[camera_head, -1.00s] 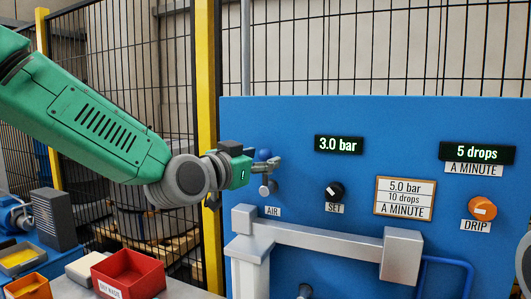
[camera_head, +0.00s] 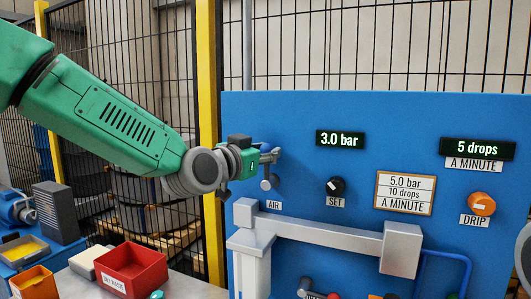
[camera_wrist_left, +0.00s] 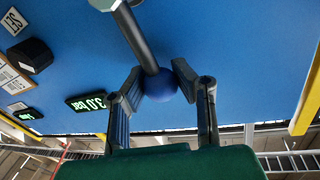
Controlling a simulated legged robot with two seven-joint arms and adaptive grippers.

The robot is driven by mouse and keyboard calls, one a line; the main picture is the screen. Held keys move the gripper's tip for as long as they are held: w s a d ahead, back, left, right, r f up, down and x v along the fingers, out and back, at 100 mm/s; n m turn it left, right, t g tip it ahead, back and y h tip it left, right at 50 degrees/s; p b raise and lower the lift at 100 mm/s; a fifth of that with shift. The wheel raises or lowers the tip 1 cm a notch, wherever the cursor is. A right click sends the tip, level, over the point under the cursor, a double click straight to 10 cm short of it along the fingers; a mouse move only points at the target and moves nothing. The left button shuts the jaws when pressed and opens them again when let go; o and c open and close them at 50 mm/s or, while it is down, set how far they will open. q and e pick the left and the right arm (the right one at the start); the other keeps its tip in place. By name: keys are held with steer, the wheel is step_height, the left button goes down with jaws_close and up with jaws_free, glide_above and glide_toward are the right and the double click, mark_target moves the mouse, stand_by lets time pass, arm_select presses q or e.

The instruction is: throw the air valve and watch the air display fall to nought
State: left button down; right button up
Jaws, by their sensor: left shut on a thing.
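The air valve's lever ends in a blue ball, which sits between my left fingers in the left wrist view (camera_wrist_left: 160,86). My left gripper (camera_head: 270,156) is shut on this ball, in front of the blue panel. Below it the valve body (camera_head: 267,183) shows above the AIR label (camera_head: 273,205). In the head view my fingers mostly hide the ball. My right gripper is not clearly seen.
Right of the valve are a black SET knob (camera_head: 336,187), a card (camera_head: 404,193) reading 5.0 bar and 10 drops, a drops display (camera_head: 477,149) and an orange DRIP knob (camera_head: 482,204). A grey bar (camera_head: 320,237) juts out below. A red bin (camera_head: 132,270) stands lower left.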

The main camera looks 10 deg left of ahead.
mark_target(236, 182)
arm_select(q)
steer(key=shift+a+n, duration=0.1)
steer(key=shift+n, duration=0.2)
steer(key=shift+w+a+n+b, duration=0.15)
steer(key=shift+a+n+b, duration=0.3)
steer(key=shift+b, duration=0.2)
steer(key=a+f+n+t+b, duration=0.1)
steer(key=a+f+n+b, duration=0.1)
steer(key=n+b, duration=0.2)
steer(key=w+a+f+n+t+y+b, duration=0.1)
steer(key=a+f+n+b, duration=0.1)
steer(key=n+b, duration=0.3)
steer(key=a+f+n+t+y+b, duration=0.1)
steer(key=a+f+n+b, duration=0.1)
steer(key=n+b, duration=0.3)
steer(key=shift+w+a+f+n, duration=0.2)
steer(key=shift+f+n, duration=0.3)
steer(key=shift+n, duration=0.55)
steer(key=shift+a+f+n+y+b, duration=0.1)
steer(key=shift+f+n+y+b, duration=0.5)
steer(key=shift+n+b, duration=0.65)
steer(key=shift+f, duration=0.15)
steer(key=c, duration=1.2)
jaws_free()
steer(key=shift+a, duration=0.1)
